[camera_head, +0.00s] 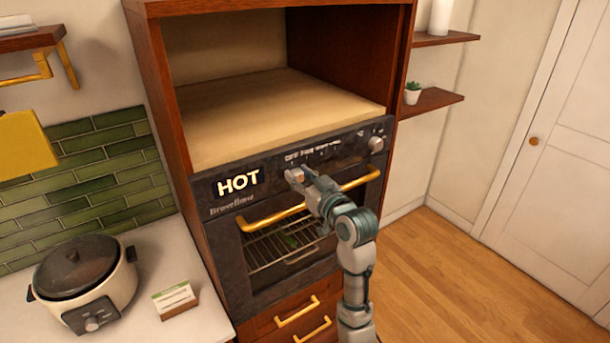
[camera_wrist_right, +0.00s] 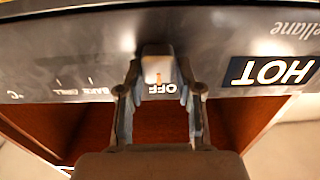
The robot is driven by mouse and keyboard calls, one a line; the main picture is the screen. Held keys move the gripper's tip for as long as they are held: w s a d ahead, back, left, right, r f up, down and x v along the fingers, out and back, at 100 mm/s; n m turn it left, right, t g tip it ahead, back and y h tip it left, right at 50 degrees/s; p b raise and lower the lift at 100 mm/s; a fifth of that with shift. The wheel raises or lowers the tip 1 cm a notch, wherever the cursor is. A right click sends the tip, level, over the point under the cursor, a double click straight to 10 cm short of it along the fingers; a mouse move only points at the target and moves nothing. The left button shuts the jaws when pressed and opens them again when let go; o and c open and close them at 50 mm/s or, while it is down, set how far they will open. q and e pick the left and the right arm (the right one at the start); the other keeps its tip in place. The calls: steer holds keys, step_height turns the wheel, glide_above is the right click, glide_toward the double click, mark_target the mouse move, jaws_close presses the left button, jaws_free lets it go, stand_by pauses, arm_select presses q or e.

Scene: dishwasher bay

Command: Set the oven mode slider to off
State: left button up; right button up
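The oven (camera_head: 290,215) has a dark control panel with a lit HOT sign (camera_head: 238,183). In the right wrist view, the small, pale mode slider knob (camera_wrist_right: 157,68) with an orange mark sits right by the OFF label (camera_wrist_right: 163,90), which appears upside down. The BAKE and GRILL labels (camera_wrist_right: 85,94) are off to the left there. My right gripper (camera_head: 293,176) is at the panel, just right of the HOT sign. In the wrist view its fingers (camera_wrist_right: 160,98) are apart, one on each side of the knob, with small gaps visible. My left gripper is out of view.
A round knob (camera_head: 376,144) is at the panel's right end. The yellow oven handle (camera_head: 275,218) runs just below my right gripper. An empty wooden niche (camera_head: 290,105) is above. A cooker (camera_head: 83,280) and a small card (camera_head: 174,299) stand on the left counter.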

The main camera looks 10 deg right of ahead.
steer(key=shift+o, duration=1.1)
steer(key=shift+a, duration=0.7)
steer(key=shift+d, duration=0.65)
steer(key=shift+s+d, duration=0.2)
steer(key=shift+s, duration=0.1)
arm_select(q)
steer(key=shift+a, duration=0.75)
arm_select(e)
steer(key=v, duration=1.1)
